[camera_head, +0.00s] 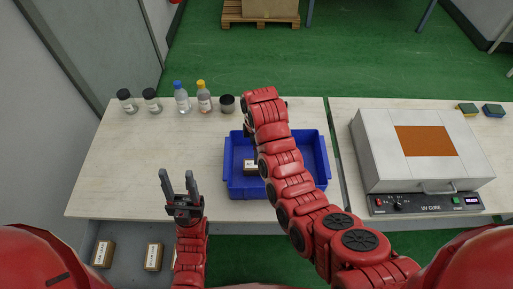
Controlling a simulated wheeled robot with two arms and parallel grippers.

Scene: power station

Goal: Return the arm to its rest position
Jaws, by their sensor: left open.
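My left gripper (178,177) is at the table's front edge, left of the blue tray. Its two grey fingers point away from me, spread apart with nothing between them. My right arm reaches from the lower right across the blue tray (234,188) and bends downward near the table's far edge. A small brown box with a white label (250,167) lies in the tray, partly covered by the right arm.
Two dark-lidded jars (126,101), a blue-capped bottle (181,98), a yellow-capped bottle (204,99) and a dark cup (227,104) line the back. A UV box (380,145) stands right. Small boxes (103,254) lie below the front edge. The left tabletop is clear.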

